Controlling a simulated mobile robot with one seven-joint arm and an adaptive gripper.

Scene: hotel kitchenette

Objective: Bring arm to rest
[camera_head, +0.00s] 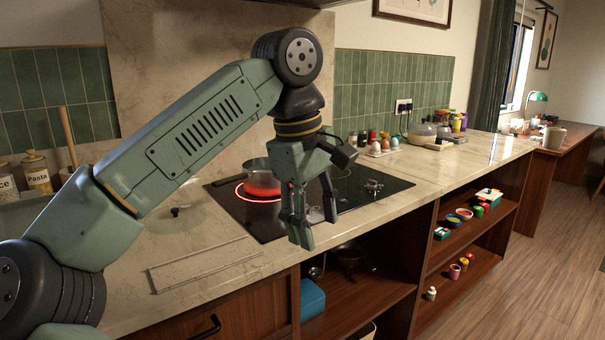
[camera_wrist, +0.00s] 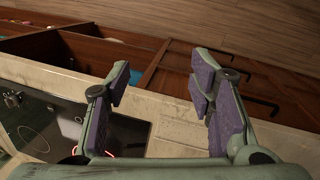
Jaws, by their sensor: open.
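My gripper (camera_head: 318,222) hangs from my raised arm above the front edge of the counter, at the near side of the black cooktop (camera_head: 352,196). Its fingers point down and stand apart with nothing between them. In the wrist view my gripper (camera_wrist: 160,90) shows two separated fingers with purple pads, over the counter edge and the cabinet fronts. A pot (camera_head: 256,168) stands on a cooktop ring that glows red. The gripper hides part of the cooktop.
A glass lid (camera_head: 178,219) and a flat board (camera_head: 205,263) lie on the counter left of the cooktop. Jars (camera_head: 37,172) stand at the far left. Open shelves (camera_head: 461,254) below hold bowls and cups.

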